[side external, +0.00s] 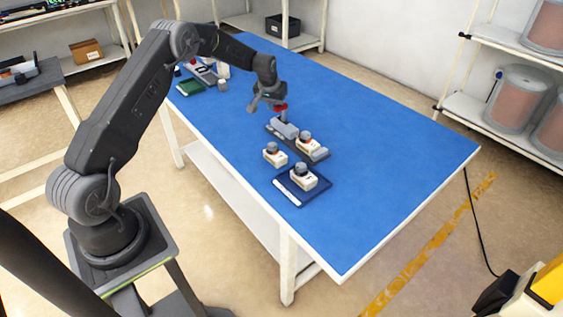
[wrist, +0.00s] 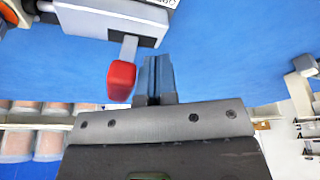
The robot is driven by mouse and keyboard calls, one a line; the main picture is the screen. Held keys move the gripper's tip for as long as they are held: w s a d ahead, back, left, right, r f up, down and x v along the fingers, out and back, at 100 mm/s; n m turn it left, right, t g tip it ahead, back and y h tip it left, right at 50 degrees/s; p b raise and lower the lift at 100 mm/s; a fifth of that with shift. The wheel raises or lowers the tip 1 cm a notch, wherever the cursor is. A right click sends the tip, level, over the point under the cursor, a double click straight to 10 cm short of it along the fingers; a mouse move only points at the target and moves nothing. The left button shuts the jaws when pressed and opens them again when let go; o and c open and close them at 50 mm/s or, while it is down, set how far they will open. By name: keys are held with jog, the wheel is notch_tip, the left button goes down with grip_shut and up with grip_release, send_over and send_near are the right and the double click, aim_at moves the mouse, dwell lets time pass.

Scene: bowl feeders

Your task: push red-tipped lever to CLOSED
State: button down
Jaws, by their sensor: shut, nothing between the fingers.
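The lever's red tip (wrist: 121,81) shows in the wrist view, on a short grey arm (wrist: 129,47) coming out of a light grey housing (wrist: 108,22). In the side view the red tip (side external: 281,107) sits above the grey housing (side external: 285,129) on a dark base plate. My gripper (wrist: 155,62) is shut and empty, its fingers just right of the red tip in the wrist view. I cannot tell whether they touch it. In the side view my gripper (side external: 272,103) is by the lever. No CLOSED marking is readable.
A green tray (side external: 191,87) and small parts lie at the table's far end. The table's right side is clear.

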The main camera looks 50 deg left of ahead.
jog(key=shift+d, duration=0.95)
jog(key=shift+a, duration=0.45)
notch_tip(320, 180, up, 8)
dwell(0.4)
jog(key=shift+r, duration=0.1)
